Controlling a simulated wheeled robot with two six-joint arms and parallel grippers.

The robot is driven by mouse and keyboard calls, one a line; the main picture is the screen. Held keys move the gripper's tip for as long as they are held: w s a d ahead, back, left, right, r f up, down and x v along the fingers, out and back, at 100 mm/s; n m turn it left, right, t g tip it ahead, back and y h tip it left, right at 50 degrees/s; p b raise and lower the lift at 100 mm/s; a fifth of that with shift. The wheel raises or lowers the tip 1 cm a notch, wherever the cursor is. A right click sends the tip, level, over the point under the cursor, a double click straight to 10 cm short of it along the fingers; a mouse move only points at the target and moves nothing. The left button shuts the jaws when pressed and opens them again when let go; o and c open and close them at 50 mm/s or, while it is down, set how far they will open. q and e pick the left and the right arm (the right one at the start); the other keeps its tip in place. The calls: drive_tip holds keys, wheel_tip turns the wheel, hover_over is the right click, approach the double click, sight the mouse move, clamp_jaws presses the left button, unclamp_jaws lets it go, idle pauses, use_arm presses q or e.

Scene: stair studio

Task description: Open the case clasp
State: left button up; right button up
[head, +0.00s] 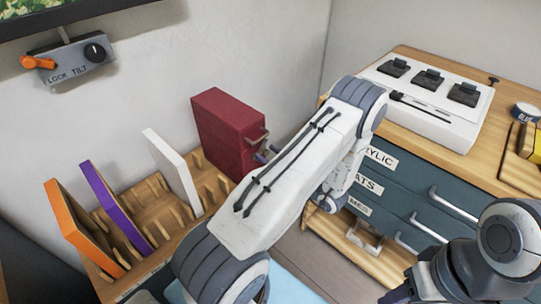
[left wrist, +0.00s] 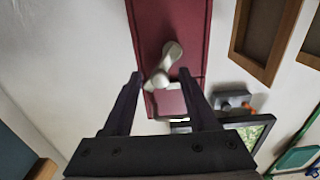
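The maroon case (head: 223,128) stands upright in a wooden rack in the head view. Its pale metal clasp (head: 258,141) is on the side facing my left gripper (head: 264,156), which is mostly hidden behind my arm. In the left wrist view, the case (left wrist: 172,20) fills the top middle. The clasp lever (left wrist: 171,54) ends in a rounded knob between the two dark fingers of my left gripper (left wrist: 161,75). The fingers are apart, and I cannot tell whether either touches the lever. My right arm is at the lower right of the head view; its fingers are not clearly visible.
The wooden rack (head: 180,215) also holds a white, a purple and an orange panel left of the case. A drawer cabinet (head: 432,172) with metal handles stands at the right, with a white switch box (head: 425,98) on top. A lock-tilt control (head: 68,62) is on the wall.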

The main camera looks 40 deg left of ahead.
use_arm(q)
clamp_jaws()
drive_tip(key=shift+m, duration=0.3)
drive_tip(key=shift+w+f+m+p, duration=0.2)
drive_tip(key=shift+m+p, duration=0.25)
drive_tip(key=shift+m, duration=0.7)
drive_tip(key=shift+w+f+m+p, duration=0.1)
drive_tip(key=shift+f+m+p, duration=0.35)
drive_tip(key=shift+m, duration=0.65)
drive_tip(key=shift+w+f+m+p, duration=0.15)
drive_tip(key=shift+m+p, duration=0.35)
drive_tip(key=shift+m, duration=0.65)
drive_tip(key=shift+o, duration=0.6)
unclamp_jaws()
